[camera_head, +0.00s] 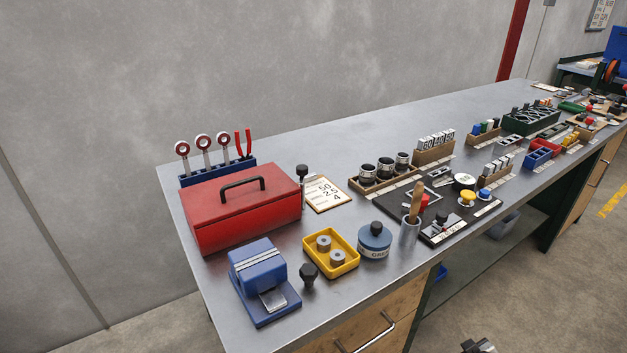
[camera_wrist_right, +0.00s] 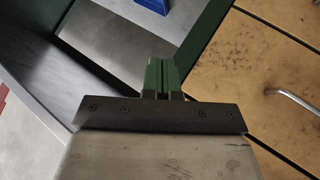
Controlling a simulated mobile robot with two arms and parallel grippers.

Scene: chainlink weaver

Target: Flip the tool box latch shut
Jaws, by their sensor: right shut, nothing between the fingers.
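The red tool box (camera_head: 240,209) stands at the left end of the metal workbench in the head view. Its lid is down, with a black carry handle (camera_head: 242,183) on top. I cannot make out the latch on the faces that show. My right gripper (camera_wrist_right: 162,76) shows in the right wrist view with its green fingers together and nothing between them. It is over the bench's lower part, by a dark green frame and a wooden drawer front, away from the tool box. My left gripper is not in view.
A blue vise-like block (camera_head: 262,280), a yellow tray (camera_head: 331,266) and a black knob (camera_head: 308,274) stand in front of the box. A blue rack (camera_head: 218,172) with tools stands behind it. A black-topped post (camera_head: 302,172) is close at its right.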

